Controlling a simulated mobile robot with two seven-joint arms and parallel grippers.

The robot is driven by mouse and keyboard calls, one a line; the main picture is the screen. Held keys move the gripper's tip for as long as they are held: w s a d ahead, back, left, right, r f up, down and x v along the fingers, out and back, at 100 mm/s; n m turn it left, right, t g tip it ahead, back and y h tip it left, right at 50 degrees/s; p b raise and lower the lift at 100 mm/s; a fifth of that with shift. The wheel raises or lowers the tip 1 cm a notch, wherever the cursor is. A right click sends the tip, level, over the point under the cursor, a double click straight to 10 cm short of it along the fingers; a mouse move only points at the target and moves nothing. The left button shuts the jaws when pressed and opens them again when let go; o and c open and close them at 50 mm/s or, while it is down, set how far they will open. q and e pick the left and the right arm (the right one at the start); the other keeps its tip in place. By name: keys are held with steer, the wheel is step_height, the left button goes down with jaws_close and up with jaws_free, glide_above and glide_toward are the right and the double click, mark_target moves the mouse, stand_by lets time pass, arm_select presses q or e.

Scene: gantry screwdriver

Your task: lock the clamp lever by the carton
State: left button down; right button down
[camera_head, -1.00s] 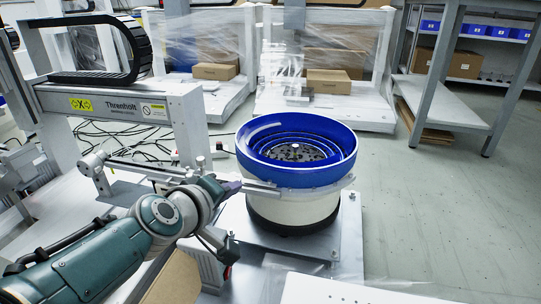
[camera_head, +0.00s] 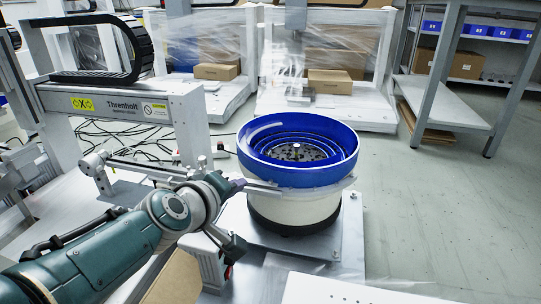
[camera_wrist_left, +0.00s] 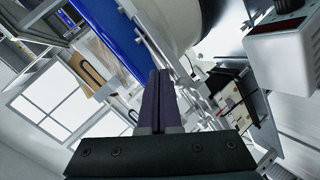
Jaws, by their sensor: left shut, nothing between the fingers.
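My left gripper (camera_head: 241,184) is shut and empty, its dark purple fingers beside the lower rim of the blue feeder bowl (camera_head: 300,175). In the left wrist view its fingers (camera_wrist_left: 156,100) lie together, pointing past the bowl's blue wall (camera_wrist_left: 112,35). A brown carton (camera_head: 175,280) shows in part at the bottom of the head view, behind my left arm. A small red part (camera_head: 228,272) shows right of the carton, below my wrist; I cannot tell whether it belongs to the clamp lever. The lever's position cannot be made out. My right gripper is not in view.
The gantry beam (camera_head: 130,103) stands left of the bowl, with loose cables behind it. A grey rail runs close to my gripper. A white panel (camera_head: 330,290) lies at the front. Open floor (camera_head: 430,200) is on the right.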

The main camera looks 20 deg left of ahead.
arm_select(q)
steer(key=shift+a, duration=0.15)
stand_by(0.6)
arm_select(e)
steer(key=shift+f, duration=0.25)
arm_select(q)
steer(key=shift+a, duration=0.65)
steer(key=shift+r, duration=0.1)
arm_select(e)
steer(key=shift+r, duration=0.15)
